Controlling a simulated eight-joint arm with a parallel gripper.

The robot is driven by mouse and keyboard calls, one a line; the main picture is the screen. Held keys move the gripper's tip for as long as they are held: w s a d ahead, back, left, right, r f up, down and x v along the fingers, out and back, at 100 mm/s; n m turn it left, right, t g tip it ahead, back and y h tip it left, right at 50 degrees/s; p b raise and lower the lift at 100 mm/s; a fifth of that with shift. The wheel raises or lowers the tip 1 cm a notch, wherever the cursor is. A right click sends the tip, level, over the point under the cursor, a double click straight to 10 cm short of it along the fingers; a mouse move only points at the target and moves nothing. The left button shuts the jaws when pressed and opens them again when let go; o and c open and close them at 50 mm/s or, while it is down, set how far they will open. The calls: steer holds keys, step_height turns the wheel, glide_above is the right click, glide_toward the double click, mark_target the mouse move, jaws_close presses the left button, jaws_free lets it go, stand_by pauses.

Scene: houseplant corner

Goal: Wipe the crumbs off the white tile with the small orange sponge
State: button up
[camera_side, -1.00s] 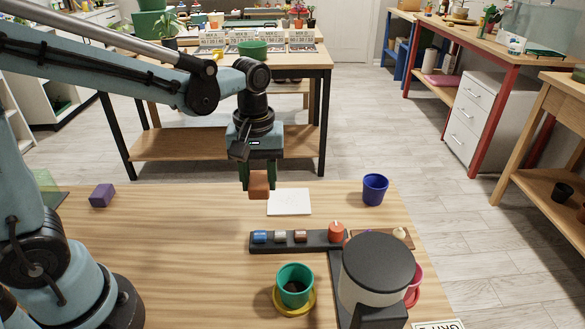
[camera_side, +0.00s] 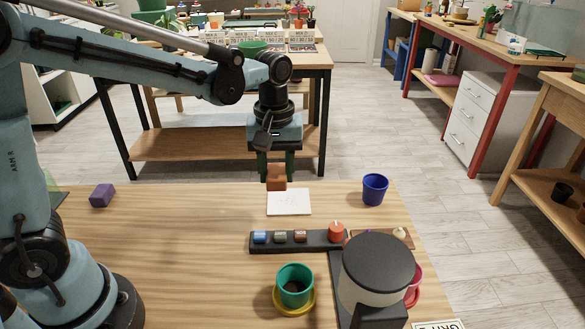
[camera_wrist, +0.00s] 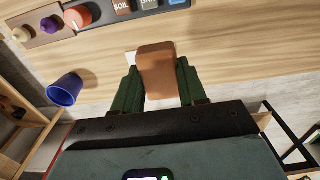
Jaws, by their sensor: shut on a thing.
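My gripper (camera_side: 276,170) is shut on the small orange sponge (camera_side: 276,183), a brownish-orange block held between green fingers. In the side view the sponge is at the far edge of the white tile (camera_side: 289,204); I cannot tell whether it touches. Faint specks, probably the crumbs (camera_side: 288,199), show on the tile, too small to make out. In the wrist view the sponge (camera_wrist: 157,70) sticks out between the fingers and hides nearly all of the tile, of which a white sliver (camera_wrist: 130,58) shows at its left.
A blue cup (camera_side: 375,190) stands right of the tile. A green pot (camera_side: 294,285) and a grey-topped container (camera_side: 378,263) stand in front. A purple block (camera_side: 102,195) is far left.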

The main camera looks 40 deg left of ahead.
glide_above(304, 200)
steer(key=f, duration=0.2)
steer(key=shift+f, duration=4.25)
steer(key=shift+s+a+r, duration=0.4)
steer(key=shift+r, duration=0.2)
steer(key=shift+s+a, duration=0.2)
steer(key=shift+s, duration=0.1)
steer(key=shift+s+a+f, duration=0.25)
steer(key=shift+a+f, duration=0.05)
steer(key=shift+f, duration=0.1)
steer(key=shift+s+a, duration=1.6)
steer(key=shift+w+d, duration=2.4)
steer(key=shift+w+d+r, duration=0.1)
steer(key=shift+w+d, duration=0.05)
step_height(304, 200, up, 8)
